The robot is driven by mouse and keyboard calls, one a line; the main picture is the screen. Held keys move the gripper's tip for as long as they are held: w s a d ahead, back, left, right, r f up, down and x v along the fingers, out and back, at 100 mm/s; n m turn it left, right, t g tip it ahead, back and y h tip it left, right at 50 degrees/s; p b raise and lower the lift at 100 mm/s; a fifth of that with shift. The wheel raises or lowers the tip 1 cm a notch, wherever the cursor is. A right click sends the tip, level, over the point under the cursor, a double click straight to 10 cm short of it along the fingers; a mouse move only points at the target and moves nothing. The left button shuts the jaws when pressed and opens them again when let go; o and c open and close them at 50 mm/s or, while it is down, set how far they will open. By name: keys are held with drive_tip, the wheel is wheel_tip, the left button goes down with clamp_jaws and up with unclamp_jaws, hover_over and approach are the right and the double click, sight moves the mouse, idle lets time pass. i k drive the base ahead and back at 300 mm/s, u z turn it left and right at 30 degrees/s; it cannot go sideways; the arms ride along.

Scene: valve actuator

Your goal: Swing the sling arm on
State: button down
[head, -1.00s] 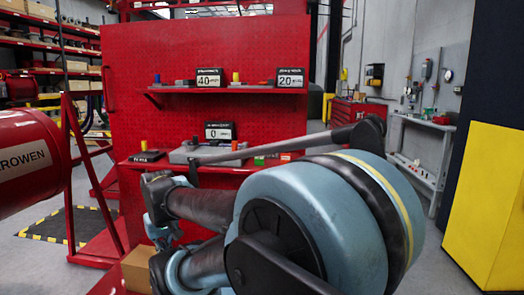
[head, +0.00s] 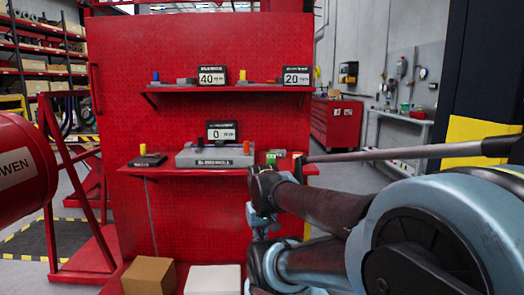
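A long grey rod (head: 420,152) runs across the right of the head view, above my blue and dark arm links. Its left end has a small dark tip near the red panel's right edge, and its right end joins a dark block at the picture edge. I cannot tell whether this rod is the sling arm, and nothing else in view is clearly one. My arm fills the lower right, its joints in front of the panel's lower right. I cannot make out my gripper's fingers.
A red panel (head: 200,130) stands ahead with two shelves holding small displays and devices. A cardboard box (head: 150,277) and a white box (head: 212,280) sit at its foot. A red cylinder (head: 22,160) juts in from the left. A yellow-and-black post (head: 478,135) stands right.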

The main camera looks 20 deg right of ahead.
sight(247, 149)
drive_tip(key=u, duration=0.55)
drive_tip(key=k, duration=1.7)
drive_tip(key=z, duration=0.4)
drive_tip(key=i, duration=1.05)
